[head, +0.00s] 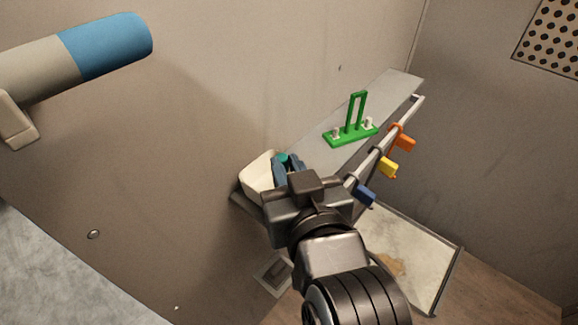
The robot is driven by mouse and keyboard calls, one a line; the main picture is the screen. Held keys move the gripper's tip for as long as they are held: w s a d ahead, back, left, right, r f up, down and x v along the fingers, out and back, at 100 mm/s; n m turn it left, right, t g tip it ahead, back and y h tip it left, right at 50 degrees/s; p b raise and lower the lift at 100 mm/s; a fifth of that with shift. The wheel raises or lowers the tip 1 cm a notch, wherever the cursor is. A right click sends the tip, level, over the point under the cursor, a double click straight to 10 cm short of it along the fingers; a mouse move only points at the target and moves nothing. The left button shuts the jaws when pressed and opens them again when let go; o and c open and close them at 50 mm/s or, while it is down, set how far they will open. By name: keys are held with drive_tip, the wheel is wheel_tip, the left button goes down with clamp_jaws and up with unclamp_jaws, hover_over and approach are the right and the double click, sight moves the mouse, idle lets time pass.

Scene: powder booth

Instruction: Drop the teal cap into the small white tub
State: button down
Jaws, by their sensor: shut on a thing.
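The small white tub (256,173) stands at the near left end of the grey shelf, against the wall. My gripper (284,161) is over the tub's right side, with its blue fingers pointing away from me. A bit of the teal cap (281,157) shows at the fingertips, and the gripper is shut on it. Most of the cap is hidden by the fingers. The gripper body hides the tub's near right part. I cannot tell how high the cap is above the tub's rim.
A green stand (351,131) with small white pegs sits on the shelf (309,129) beyond my gripper. A rail (381,148) along the shelf's front holds orange (404,142), yellow (389,168) and blue (366,192) clips. A blue and beige cylinder (105,47) juts in at upper left.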

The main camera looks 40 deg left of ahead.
drive_tip(key=shift+f+b, duration=0.85)
drive_tip(key=shift+f, duration=0.5)
drive_tip(key=c, duration=1)
unclamp_jaws()
drive_tip(key=shift+v, duration=3.95)
